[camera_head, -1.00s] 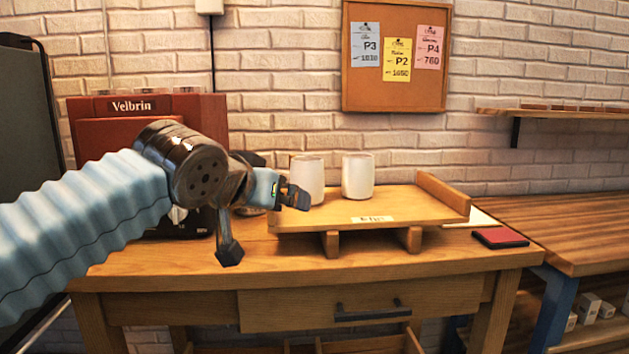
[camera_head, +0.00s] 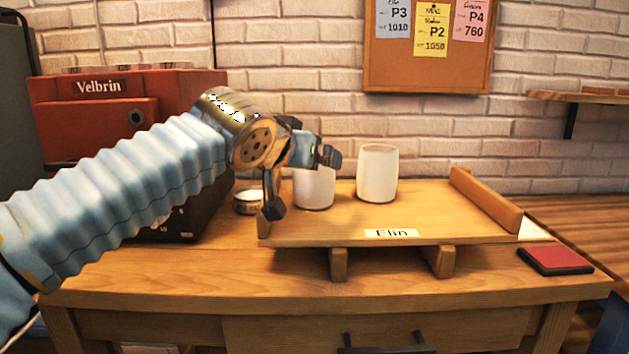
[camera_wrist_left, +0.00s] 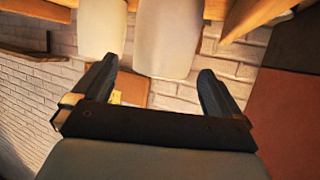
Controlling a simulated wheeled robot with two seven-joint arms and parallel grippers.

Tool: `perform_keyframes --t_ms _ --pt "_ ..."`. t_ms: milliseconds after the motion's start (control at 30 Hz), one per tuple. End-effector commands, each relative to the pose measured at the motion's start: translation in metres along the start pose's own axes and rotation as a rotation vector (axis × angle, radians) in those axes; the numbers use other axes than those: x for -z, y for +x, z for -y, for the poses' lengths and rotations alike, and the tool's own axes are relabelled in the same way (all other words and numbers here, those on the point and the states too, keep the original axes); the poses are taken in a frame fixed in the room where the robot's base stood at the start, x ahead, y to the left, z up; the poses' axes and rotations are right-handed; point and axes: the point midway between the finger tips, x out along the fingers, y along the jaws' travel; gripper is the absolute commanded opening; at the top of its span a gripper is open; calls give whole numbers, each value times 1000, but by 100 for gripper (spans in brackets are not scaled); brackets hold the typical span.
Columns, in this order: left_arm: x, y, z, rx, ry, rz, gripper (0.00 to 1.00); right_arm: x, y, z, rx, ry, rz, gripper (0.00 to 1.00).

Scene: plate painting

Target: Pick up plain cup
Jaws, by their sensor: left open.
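Two plain white cups stand upright on a raised wooden tray (camera_head: 450,228) labelled "Elin". The left cup (camera_head: 315,190) is partly hidden behind my left gripper (camera_head: 301,180) in the head view. The right cup (camera_head: 377,173) is in clear view. In the left wrist view, turned over, one cup (camera_wrist_left: 168,38) lies ahead between the fingers and the other cup (camera_wrist_left: 101,28) is farther left. My left gripper (camera_wrist_left: 150,88) is open and empty, with its fingers apart from the cups. My right gripper is not in view.
A red Velbrin machine (camera_head: 110,110) stands at the left, with a small round tin (camera_head: 247,200) beside it. A red pad (camera_head: 555,260) lies at the table's right. A corkboard (camera_head: 428,60) hangs behind. The tray's right part is clear.

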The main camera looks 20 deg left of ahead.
Motion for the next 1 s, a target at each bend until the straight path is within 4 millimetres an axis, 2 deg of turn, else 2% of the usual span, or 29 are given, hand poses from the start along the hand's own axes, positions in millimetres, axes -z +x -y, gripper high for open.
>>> perform_keyframes --t_ms 233,500,700,767,1000 --pt "-3 18 2 0 1 2 100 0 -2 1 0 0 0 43" --pt "-7 57 3 -1 0 1 100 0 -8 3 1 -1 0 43" --pt "-7 58 3 0 0 0 100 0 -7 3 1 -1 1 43" --pt "-7 58 3 0 0 0 92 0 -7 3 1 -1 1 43" --pt "-7 58 3 0 1 0 56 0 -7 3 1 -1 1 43"
